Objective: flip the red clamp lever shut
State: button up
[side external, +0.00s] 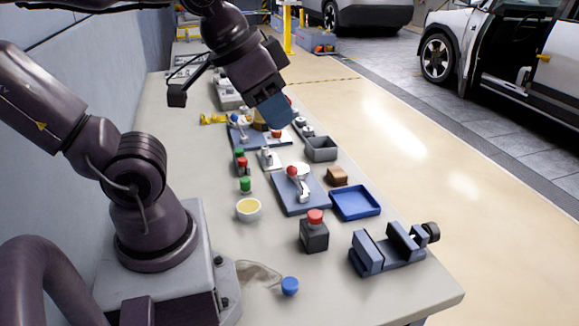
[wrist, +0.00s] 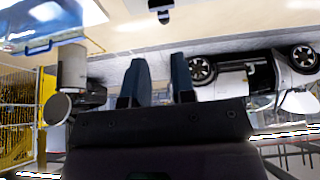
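The likeliest clamp lever is a white lever with a red ball knob (side external: 291,170), mounted on a blue-grey plate (side external: 285,205) in the middle of the bench. Its knob stands up at the left of the white mechanism; I cannot tell whether it is open or closed. A smaller red part (side external: 276,133) sits on another blue plate farther back. My gripper (side external: 275,110) hangs in the air above that farther plate and hides part of it. In the wrist view its two fingers (wrist: 160,82) are apart with nothing between them. No lever is recognisable there.
A blue tray (side external: 355,203), brown block (side external: 337,176) and grey bin (side external: 321,149) stand right of the plate. A red button box (side external: 314,233), vise (side external: 390,248) and yellow-filled bowl (side external: 248,209) are nearer.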

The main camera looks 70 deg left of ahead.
jog(key=shift+a+f, duration=0.15)
jog(key=shift+a, duration=0.15)
jog(key=c, duration=0.4)
jog(key=a+f+g, duration=0.1)
jog(key=a+f, duration=0.1)
jog(key=a+f+g, duration=0.1)
jog(key=a+f, duration=0.1)
jog(key=a, duration=0.1)
jog(key=a+f+n+g+y, duration=0.1)
jog(key=a+f, duration=0.1)
jog(key=shift+w+a+f, duration=0.3)
jog(key=shift+a+f, duration=0.05)
jog(key=shift+f, duration=0.05)
grip_shut()
jog(key=a+f+m+y, duration=0.1)
jog(key=a+f+m, duration=0.5)
jog(key=m, duration=0.8)
jog(key=shift+w+a+m, duration=0.3)
jog(key=shift+w+a, duration=0.1)
jog(key=shift+a, duration=0.15)
jog(key=shift+f, duration=0.1)
